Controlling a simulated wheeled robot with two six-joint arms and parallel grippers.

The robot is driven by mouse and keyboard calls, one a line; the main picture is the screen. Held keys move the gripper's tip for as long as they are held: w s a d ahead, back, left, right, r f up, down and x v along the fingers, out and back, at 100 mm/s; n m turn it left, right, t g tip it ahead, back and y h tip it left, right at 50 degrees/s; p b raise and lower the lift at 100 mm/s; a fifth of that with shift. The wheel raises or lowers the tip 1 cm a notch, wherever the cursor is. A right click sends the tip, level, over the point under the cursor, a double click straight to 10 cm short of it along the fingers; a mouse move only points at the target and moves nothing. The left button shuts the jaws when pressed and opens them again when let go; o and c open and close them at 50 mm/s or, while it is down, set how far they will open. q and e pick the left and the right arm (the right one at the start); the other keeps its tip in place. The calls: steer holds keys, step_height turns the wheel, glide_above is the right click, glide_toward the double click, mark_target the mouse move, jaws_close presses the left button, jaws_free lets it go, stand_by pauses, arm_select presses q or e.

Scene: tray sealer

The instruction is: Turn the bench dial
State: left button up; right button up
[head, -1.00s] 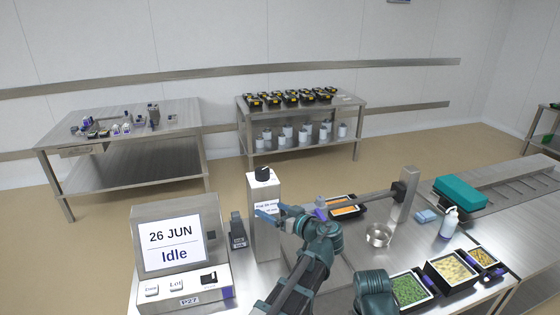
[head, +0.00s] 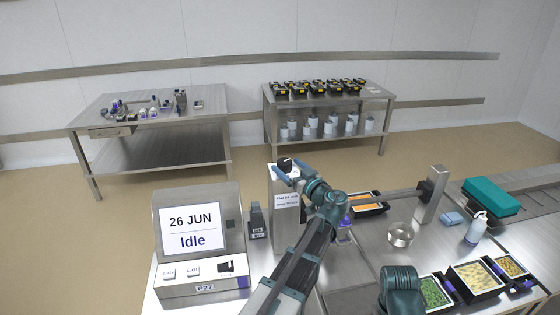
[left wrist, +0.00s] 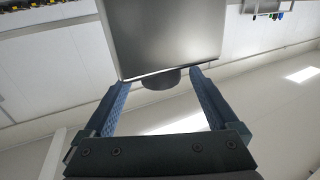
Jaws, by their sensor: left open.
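The bench dial is a black knob (head: 285,163) on top of a steel post (head: 285,225) with a white label. My left gripper (head: 287,174) is at the top of the post, right beside the dial. In the left wrist view, the dial (left wrist: 161,79) shows as a dark knob below the post's steel body (left wrist: 165,35), between the tips of the open blue fingers (left wrist: 160,85). The fingers stand apart on both sides of it, and I see no clear contact. My right gripper is not in view; only a teal part of my right arm shows at the bottom.
A display unit (head: 197,228) reading "26 JUN Idle" stands left of the post, with a small dark device (head: 257,220) between them. To the right are a tray with orange food (head: 366,199), a steel bowl (head: 400,235), a spray bottle (head: 475,229) and filled trays.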

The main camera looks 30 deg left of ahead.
mark_target(280, 160)
arm_select(q)
steer(key=shift+x, duration=2.75)
steer(key=c, duration=1.4)
steer(key=shift+o, duration=0.2)
steer(key=shift+s, duration=0.1)
